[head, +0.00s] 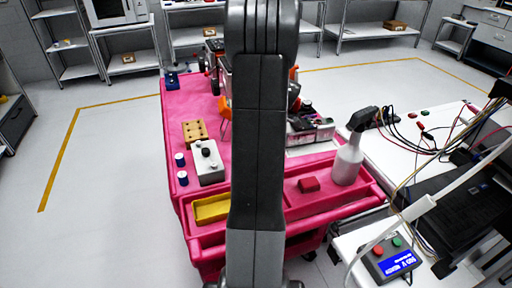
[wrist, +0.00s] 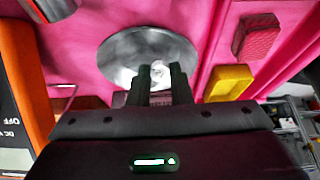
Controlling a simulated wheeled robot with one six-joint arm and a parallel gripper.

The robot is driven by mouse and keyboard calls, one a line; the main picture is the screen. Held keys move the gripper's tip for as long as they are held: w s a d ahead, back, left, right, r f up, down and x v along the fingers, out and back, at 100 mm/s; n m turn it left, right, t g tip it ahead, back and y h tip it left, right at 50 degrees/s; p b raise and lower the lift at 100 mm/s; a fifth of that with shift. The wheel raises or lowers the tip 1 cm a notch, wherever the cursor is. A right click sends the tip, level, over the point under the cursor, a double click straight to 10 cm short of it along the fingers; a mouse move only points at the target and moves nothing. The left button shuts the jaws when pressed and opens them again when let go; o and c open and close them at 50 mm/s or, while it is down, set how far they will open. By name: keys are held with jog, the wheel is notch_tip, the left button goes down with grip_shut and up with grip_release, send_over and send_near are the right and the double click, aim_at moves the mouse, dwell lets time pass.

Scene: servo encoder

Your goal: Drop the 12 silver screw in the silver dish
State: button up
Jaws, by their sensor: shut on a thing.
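The silver dish (wrist: 120,50) lies on the pink cart top in the wrist view, round and shiny, with bright spots in it that I cannot tell as screws or glare. My gripper (wrist: 158,72) points at the dish, its two dark fingers close together in front of the dish's near part. It is shut on a small silver piece, the silver screw (wrist: 160,84), mostly hidden between the fingers. I cannot tell the height above the dish. In the head view my arm hides the gripper, the screw and the dish.
On the pink cart (head: 185,97) are a yellow tray (head: 212,208), a red block (head: 309,184), a spray bottle (head: 348,162), a white box (head: 208,163) and a wooden block (head: 195,132). An orange-edged meter (wrist: 30,80) stands left in the wrist view.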

jog(key=shift+f, duration=0.3)
jog(key=o, duration=0.9)
jog(key=shift+r, duration=0.1)
jog(key=shift+p+v, duration=1.4)
jog(key=shift+v, duration=1.6)
